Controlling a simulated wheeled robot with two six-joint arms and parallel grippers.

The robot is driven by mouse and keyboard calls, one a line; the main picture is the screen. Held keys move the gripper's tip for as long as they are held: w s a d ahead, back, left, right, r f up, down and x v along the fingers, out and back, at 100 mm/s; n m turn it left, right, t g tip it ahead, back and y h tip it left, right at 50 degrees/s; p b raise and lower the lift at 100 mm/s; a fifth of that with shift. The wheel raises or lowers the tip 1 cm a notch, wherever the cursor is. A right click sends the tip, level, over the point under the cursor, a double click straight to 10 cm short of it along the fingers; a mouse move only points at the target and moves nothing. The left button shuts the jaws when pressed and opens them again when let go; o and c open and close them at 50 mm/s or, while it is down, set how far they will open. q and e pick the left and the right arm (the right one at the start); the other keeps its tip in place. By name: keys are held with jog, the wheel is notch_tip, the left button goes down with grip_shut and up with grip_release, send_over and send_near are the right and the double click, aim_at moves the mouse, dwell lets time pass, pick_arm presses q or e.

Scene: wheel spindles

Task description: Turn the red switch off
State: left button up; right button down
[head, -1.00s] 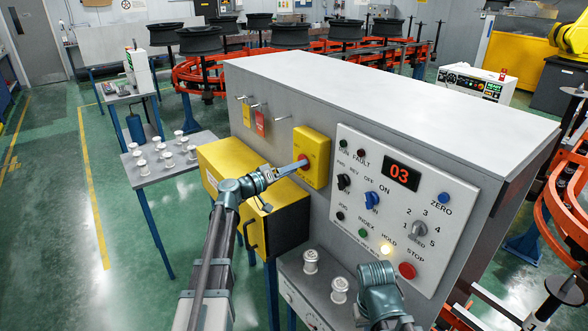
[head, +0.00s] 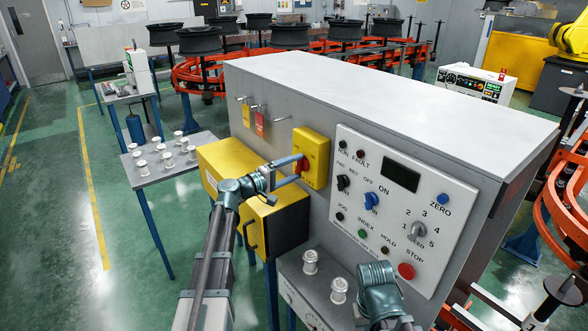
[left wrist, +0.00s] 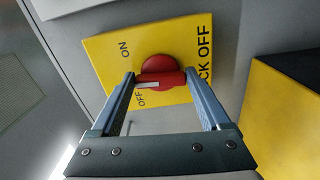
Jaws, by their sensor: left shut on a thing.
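The red switch (head: 302,166) is a rotary knob on a yellow plate (head: 316,147) on the grey cabinet's front face. In the left wrist view the red switch (left wrist: 162,72) has a white pointer stripe toward the OFF lettering; ON is printed above it. My left gripper (head: 296,168) is shut on the red switch, one finger on each side, as the left wrist view also shows. My right arm shows at the bottom right of the head view; its fingertips cannot be made out.
A control panel (head: 428,186) with a dark display, knobs and buttons is right of the switch. A yellow box (head: 240,174) is close to my left arm. Red and yellow tags (head: 260,124) hang above. White spindles stand on a side table (head: 168,174).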

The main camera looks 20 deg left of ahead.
pick_arm(q)
jog(key=n, duration=0.5)
jog(key=shift+r+n, duration=0.15)
jog(key=shift+n, duration=2.25)
jog(key=o, duration=1.2)
jog(key=shift+a, duration=0.1)
jog(key=v, duration=1.3)
jog(key=shift+s+a, duration=0.25)
jog(key=shift+s, duration=0.05)
